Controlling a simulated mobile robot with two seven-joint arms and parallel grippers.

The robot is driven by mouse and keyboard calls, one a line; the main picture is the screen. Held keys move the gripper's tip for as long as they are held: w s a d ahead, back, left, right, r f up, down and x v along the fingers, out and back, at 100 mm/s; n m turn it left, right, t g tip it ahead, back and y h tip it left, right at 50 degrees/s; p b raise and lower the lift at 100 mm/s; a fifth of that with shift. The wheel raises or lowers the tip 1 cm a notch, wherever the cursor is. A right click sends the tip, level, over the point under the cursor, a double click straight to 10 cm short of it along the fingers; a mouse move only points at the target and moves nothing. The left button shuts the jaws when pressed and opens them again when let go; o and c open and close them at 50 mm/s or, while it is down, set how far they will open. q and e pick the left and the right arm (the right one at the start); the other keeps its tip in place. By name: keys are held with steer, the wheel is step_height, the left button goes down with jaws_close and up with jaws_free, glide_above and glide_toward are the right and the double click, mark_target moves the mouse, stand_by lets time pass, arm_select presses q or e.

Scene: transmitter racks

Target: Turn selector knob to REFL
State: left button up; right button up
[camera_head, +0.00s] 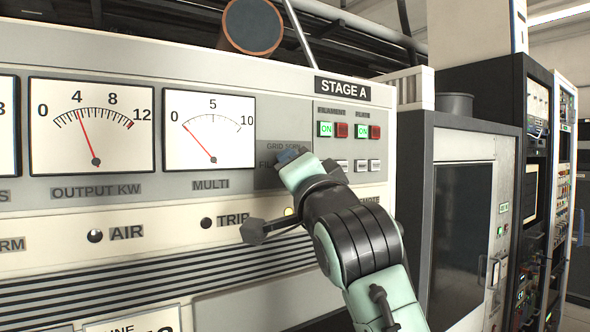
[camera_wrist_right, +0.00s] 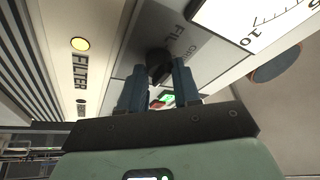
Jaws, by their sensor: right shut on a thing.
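The selector knob (camera_wrist_right: 158,64) is a small dark knob on a grey panel, seen in the right wrist view. My right gripper (camera_wrist_right: 158,78) has its two blue-grey fingers on either side of it and is shut on it. In the head view my right gripper (camera_head: 290,155) is against the panel right of the MULTI meter (camera_head: 209,130) and hides the knob. The labels GRID SCRN and part of FIL show beside it. The knob's pointer direction and a REFL label cannot be made out. My left gripper is in neither view.
The STAGE A cabinet has an OUTPUT KW meter (camera_head: 92,125) at left. Lit green ON buttons (camera_head: 326,129) and red buttons (camera_head: 342,130) sit close right of my gripper. A yellow FILTER lamp (camera_wrist_right: 80,44) is nearby. Grey and black racks (camera_head: 470,200) stand at right.

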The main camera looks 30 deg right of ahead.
steer(key=o, duration=1)
steer(key=shift+o, duration=0.2)
arm_select(q)
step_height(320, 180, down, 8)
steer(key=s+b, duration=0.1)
steer(key=b, duration=0.7)
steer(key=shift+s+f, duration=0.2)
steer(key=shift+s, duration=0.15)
arm_select(e)
steer(key=v, duration=1.3)
steer(key=shift+s, duration=0.15)
